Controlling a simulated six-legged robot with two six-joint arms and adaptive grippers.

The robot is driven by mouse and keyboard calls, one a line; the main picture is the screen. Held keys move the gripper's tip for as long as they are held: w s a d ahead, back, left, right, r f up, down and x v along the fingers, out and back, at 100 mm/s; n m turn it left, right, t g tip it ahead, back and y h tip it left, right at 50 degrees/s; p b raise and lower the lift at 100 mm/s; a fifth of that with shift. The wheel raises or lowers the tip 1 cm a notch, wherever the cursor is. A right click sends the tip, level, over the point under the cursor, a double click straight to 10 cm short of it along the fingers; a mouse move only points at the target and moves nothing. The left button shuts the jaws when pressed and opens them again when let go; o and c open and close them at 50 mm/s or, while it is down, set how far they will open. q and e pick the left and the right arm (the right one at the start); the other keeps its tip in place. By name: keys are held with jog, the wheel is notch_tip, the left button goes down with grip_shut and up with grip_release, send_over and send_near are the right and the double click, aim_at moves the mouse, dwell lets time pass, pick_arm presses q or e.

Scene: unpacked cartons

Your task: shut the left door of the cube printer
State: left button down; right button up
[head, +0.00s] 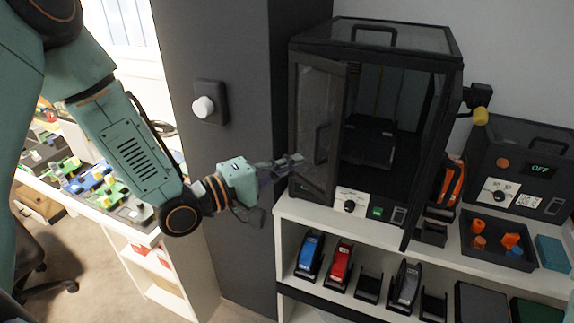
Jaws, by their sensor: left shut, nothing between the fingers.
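The cube printer (376,44) is a black-framed box with clear panels, standing on the white shelf unit at the centre right. Its left door (312,100) is a dark-framed clear panel with a vertical handle. It stands partly open, angled outward from the left side. The right door (428,150) is swung well out toward me, seen nearly edge-on. My left gripper (296,160) is shut and empty, its fingertips over the left door's outer face, left of the handle. I cannot tell whether they touch. My right gripper is not in view.
A dark grey column (235,150) with a white knob (203,107) stands left of the printer. A black tray (500,258) with orange parts and a dark box with an OFF display (540,169) are at right.

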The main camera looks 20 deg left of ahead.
pick_arm(q)
jog(key=s+a+r+m+t+p, duration=0.2)
jog(key=s+a+r+m+p, duration=0.15)
jog(key=a+m, duration=0.6)
notch_tip(320, 180, down, 4)
jog(key=s+m+g+h+b, duration=0.1)
jog(key=s+m+g, duration=0.15)
jog(key=m, duration=0.65)
jog(key=b+x, duration=0.7)
jog(key=x, duration=0.7)
jog(key=shift+d+b, duration=0.4)
jog(key=shift+d, duration=0.15)
